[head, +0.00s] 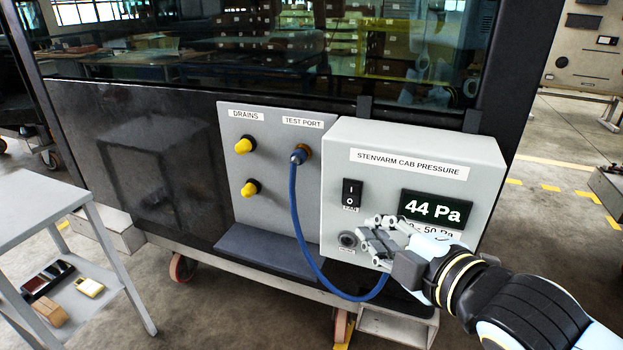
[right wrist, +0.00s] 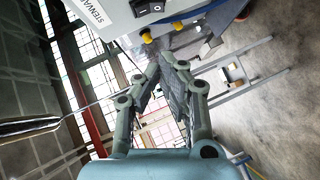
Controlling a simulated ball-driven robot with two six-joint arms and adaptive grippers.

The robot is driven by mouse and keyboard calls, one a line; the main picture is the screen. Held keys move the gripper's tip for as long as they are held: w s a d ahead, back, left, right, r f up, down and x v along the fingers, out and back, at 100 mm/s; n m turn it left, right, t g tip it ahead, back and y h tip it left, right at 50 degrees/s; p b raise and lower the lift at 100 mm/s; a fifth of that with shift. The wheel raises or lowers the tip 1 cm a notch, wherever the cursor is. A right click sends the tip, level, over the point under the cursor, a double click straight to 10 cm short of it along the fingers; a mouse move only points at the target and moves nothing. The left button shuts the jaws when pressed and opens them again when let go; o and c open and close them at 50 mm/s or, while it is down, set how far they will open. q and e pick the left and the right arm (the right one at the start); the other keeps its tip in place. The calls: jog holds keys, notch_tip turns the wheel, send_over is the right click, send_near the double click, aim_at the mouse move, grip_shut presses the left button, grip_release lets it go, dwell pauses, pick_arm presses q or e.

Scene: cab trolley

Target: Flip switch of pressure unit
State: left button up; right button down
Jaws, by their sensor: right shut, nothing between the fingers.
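The pressure unit (head: 338,150) is a light grey box labelled "STENVARM CAB PRESSURE", mounted on the dark cab wall. Its black rocker switch (head: 352,193), marked I and O with a FAN label under it, is on the left of the front face. Which side is pressed in I cannot tell. The display (head: 433,209) reads 44 Pa. My right gripper (head: 368,232) is shut and empty, in front of the unit's lower face, below and right of the switch. It hides part of the label under the display. The switch also shows at the top of the right wrist view (right wrist: 150,8), beyond the fingertips. My left gripper is out of view.
A blue hose (head: 293,210) runs from the test port and loops down to the unit's underside. Two yellow drain caps (head: 243,146) sit left of it above a small ledge (head: 265,250). A grey trolley table (head: 35,205) stands at the left.

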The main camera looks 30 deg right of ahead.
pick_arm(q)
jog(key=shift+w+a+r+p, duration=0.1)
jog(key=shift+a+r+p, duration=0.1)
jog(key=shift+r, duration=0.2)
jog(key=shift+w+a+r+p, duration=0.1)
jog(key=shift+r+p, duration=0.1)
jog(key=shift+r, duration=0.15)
pick_arm(e)
jog(key=shift+s+a+r, duration=0.15)
jog(key=shift+s+r, duration=0.35)
jog(key=shift+r, duration=0.15)
jog(key=p, duration=0.2)
send_near(349, 204)
jog(key=w+a+r, duration=0.1)
jog(key=w+a, duration=0.3)
jog(key=w, duration=0.1)
jog(key=shift+w+d+f, duration=0.4)
jog(key=shift+w+d, duration=0.4)
jog(key=shift+w+d+f, duration=0.25)
jog(key=shift+w+d, duration=0.1)
jog(key=shift+d, duration=0.15)
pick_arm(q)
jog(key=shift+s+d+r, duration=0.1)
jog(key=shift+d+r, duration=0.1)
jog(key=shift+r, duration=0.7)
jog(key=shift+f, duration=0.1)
pick_arm(e)
jog(key=shift+f, duration=0.1)
